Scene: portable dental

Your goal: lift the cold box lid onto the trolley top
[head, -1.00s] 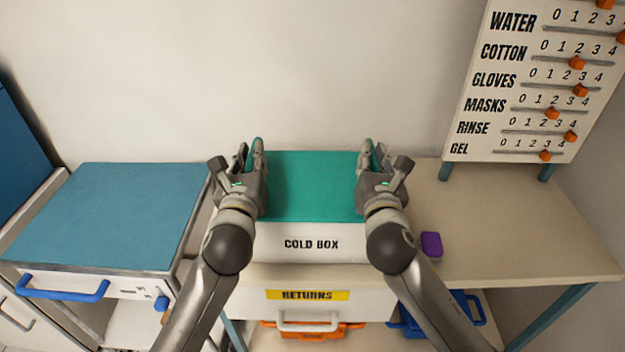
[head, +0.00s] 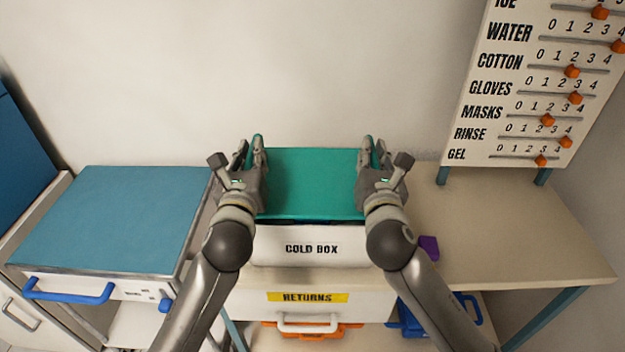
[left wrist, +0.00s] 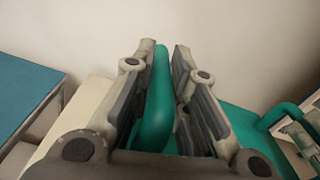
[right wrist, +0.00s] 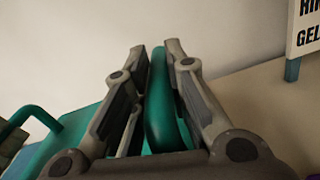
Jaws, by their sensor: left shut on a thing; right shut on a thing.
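The teal cold box lid (head: 312,185) is held level between my two grippers, a little above the white cold box (head: 320,247). A dark gap shows between the lid's front edge and the box. My left gripper (head: 250,155) is shut on the teal handle (left wrist: 157,100) at the lid's left side. My right gripper (head: 372,155) is shut on the teal handle (right wrist: 160,105) at the lid's right side. The trolley top (head: 110,215) is a bare blue surface to the left of the box. The inside of the box is hidden under the lid.
The box stands on a beige bench (head: 500,235). A purple block (head: 429,248) lies right of it, partly behind my right arm. A board with orange sliders (head: 530,90) stands at the back right. A drawer marked RETURNS (head: 308,298) is below. The trolley top is clear.

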